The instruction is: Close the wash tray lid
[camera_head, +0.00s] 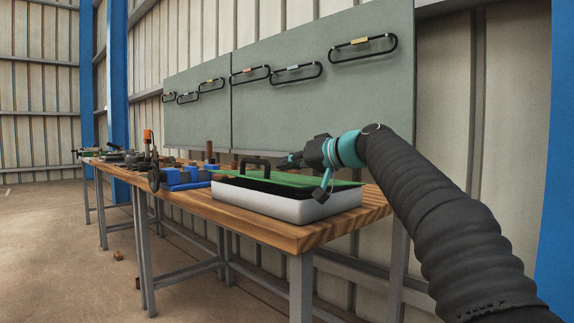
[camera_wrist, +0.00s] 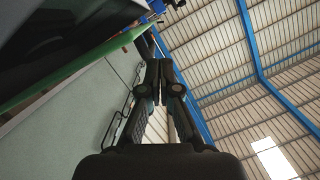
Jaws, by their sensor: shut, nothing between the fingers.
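The wash tray (camera_head: 275,205) is a white, black-lined box near the front end of the wooden bench in the head view. Its green lid (camera_head: 300,180) lies over it, with a black handle (camera_head: 254,164) near the left side. A dark band shows between lid and white wall on the near side, so the lid looks not fully down; the exact tilt is unclear. My gripper (camera_head: 288,161) is just above the lid, right of the handle; contact cannot be told. In the wrist view my gripper (camera_wrist: 160,68) is shut and empty, beside a green edge (camera_wrist: 75,70) at upper left.
Blue parts (camera_head: 182,176) and a dark wheel (camera_head: 154,179) stand on the bench (camera_head: 300,236) left of the tray. Several tools lie farther along. A grey-green board (camera_head: 290,105) with several black handles rises behind. The floor at left is mostly open.

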